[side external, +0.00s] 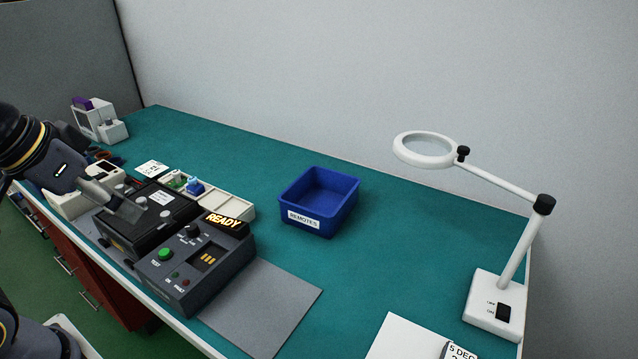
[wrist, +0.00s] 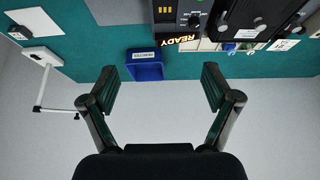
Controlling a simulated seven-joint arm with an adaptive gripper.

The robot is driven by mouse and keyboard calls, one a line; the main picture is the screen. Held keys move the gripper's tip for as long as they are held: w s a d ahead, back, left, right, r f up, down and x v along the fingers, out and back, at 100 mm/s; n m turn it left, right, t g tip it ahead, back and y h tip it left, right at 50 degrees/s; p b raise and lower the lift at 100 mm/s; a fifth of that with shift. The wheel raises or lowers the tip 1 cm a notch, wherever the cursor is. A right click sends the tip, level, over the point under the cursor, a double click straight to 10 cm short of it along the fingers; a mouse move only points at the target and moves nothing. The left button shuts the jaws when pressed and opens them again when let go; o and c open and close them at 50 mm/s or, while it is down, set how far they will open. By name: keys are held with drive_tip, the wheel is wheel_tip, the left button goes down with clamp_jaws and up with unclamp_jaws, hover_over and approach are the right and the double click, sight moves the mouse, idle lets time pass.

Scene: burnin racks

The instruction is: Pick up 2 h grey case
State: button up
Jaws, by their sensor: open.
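I cannot pick out a grey case marked 2 h; the small labels are too small to read. A black box (side external: 150,222) with a white label and pale round spots on top stands at the left of the bench. My gripper (side external: 125,207) is in front of or over this box in the side view, and I cannot tell whether it touches. In the wrist view my gripper (wrist: 158,82) has its fingers wide apart with nothing between them. A beige compartment tray (side external: 235,205) behind the box holds small green and blue items.
A dark tester (side external: 180,275) with a lit READY sign stands beside the black box. A blue REMOTES bin (side external: 320,202) and a magnifier lamp (side external: 495,300) stand farther right. A grey mat (side external: 265,305) lies bare. The bench between bin and lamp is clear.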

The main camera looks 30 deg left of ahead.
drive_tip(key=shift+c, duration=0.6)
